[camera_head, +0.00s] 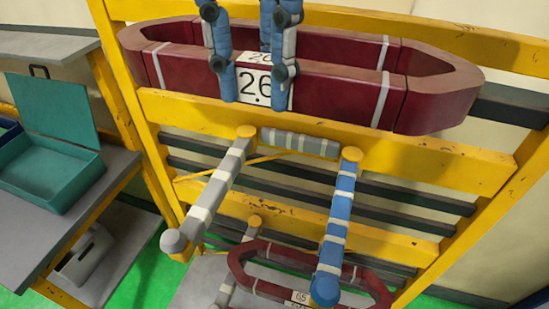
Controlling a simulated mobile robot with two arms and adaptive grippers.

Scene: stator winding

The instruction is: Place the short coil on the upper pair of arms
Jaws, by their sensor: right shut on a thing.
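The short coil (335,90), dark red with pale bands and a label reading 26, is held across the top of the head view. My right gripper (254,88) is shut on its middle near the label, with blue and grey fingers on the near wall. The upper pair of arms stands out from the yellow frame below the coil: a grey, white-banded left arm (217,188) and a blue, white-banded right arm (338,220). Both look bare, and the coil is apart from them in the picture. My left gripper is not in view.
A second red coil (270,292), labelled 65, is low in the view, partly behind the blue arm. A lower grey arm (230,285) shows near it. A yellow frame (440,160) with dark rails stands behind. A teal open box (40,172) sits on a left shelf.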

